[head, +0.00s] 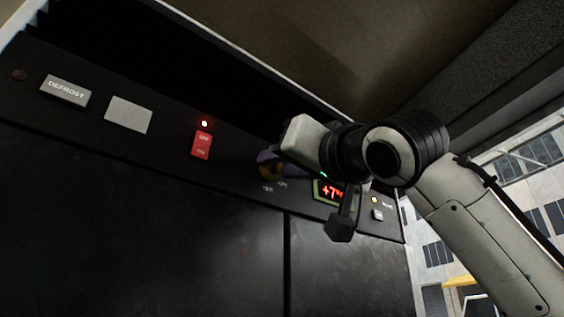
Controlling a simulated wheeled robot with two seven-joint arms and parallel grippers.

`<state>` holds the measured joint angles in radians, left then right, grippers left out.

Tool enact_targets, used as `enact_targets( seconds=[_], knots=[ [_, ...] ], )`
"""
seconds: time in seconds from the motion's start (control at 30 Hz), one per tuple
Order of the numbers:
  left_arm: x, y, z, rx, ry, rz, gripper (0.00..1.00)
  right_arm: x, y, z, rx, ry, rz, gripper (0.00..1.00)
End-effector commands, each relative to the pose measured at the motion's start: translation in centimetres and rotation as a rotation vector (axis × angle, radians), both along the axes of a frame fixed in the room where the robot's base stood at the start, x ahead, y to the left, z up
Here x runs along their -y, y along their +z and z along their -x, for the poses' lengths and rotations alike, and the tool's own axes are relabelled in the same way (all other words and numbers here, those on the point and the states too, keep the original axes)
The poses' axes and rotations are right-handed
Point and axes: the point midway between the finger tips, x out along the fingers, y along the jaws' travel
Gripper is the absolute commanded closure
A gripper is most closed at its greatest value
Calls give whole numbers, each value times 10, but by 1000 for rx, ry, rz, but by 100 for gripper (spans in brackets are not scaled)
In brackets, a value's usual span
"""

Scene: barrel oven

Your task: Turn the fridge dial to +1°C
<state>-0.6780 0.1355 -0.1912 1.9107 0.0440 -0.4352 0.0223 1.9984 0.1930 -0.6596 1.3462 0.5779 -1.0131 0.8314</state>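The fridge dial (268,173) is a small brownish-purple knob on the black control panel, with small marks below it. It is partly covered by my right gripper (303,182). The gripper is in front of the panel at the dial; whether its fingers touch the dial or hold it cannot be seen. A dark finger-like part of it hangs down in front of the red display (328,190), which reads about +7 and is partly hidden. My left gripper is out of view.
On the panel (170,160), left of the dial, are a red switch (202,145) with a lit lamp above, a blank grey button (128,114) and a DEFROST button (66,91). A small button (377,215) with a lamp sits right of the display. Dark doors lie below.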

Motion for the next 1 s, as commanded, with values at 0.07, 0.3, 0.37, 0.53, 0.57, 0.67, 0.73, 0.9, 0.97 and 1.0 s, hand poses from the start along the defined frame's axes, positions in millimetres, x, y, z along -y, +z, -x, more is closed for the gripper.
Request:
enact_targets(
  seconds=[0.07, 0.3, 0.37, 0.53, 0.57, 0.67, 0.73, 0.9, 0.97, 1.0],
  knots=[
    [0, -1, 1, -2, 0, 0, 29, 0, 0, 0, 0, -1, 0, 85],
    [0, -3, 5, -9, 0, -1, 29, 0, 0, 0, -8, -2, -11, 91],
    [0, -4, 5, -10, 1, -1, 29, 0, 0, 0, -17, -1, -23, 91],
    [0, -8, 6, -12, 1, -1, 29, -2, -1, 1, -65, 1, -87, 91],
    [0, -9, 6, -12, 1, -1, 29, -2, 0, 1, -76, 0, -102, 91],
    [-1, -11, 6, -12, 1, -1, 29, -3, 0, 1, -119, 2, -160, 91],
    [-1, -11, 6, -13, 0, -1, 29, -3, 1, 2, -151, 2, -203, 91],
    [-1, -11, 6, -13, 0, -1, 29, -3, 2, 2, -226, 0, -307, 91],
    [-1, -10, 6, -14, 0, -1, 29, -3, 3, 2, -251, 0, -341, 91],
    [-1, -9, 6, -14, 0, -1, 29, -3, 3, 2, -265, 1, -362, 91]
  ],
)
